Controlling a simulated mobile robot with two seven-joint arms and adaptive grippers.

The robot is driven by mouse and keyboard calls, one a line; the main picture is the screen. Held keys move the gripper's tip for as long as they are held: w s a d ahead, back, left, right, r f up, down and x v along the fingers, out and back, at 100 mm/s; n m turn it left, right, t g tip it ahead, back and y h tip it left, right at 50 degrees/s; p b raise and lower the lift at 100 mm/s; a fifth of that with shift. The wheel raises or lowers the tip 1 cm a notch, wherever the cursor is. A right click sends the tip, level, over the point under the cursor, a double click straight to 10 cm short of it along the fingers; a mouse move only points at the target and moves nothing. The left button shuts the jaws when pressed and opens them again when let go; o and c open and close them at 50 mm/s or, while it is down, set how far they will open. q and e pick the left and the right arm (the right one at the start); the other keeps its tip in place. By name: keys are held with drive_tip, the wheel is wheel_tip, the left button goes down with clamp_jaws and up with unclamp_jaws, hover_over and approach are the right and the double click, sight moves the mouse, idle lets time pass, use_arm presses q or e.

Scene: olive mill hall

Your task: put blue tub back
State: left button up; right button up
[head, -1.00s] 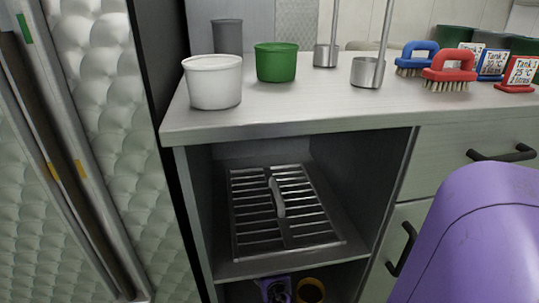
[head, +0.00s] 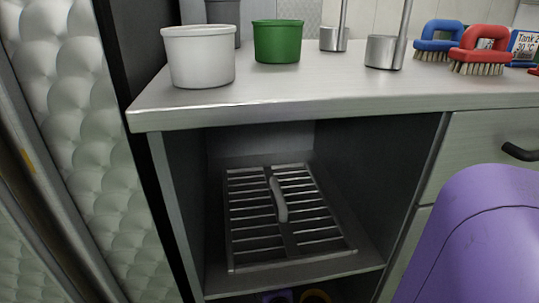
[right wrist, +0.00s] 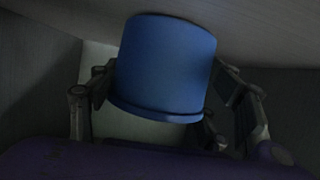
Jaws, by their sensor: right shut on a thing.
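The blue tub (right wrist: 165,62) is in the right wrist view, its rim toward the bottom of the picture. My right gripper (right wrist: 163,82) has a finger on each side of the tub and is shut on it. The tub and this gripper do not show in the head view, where only a purple link of my right arm appears at lower right. On the counter (head: 300,98) stand a white tub (head: 201,60), a green tub (head: 278,42) and a grey tub (head: 224,14), partly cut off by the frame. My left gripper is out of view.
Below the counter, an open compartment holds a slotted metal grate (head: 286,218) with a handle. Two metal ladles (head: 382,52), a blue brush (head: 437,42) and a red brush (head: 482,50) stand farther right. The counter's front strip is clear. A quilted metal panel (head: 75,130) is at left.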

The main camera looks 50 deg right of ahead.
drive_tip(key=shift+f, duration=0.15)
drive_tip(key=o, duration=1.4)
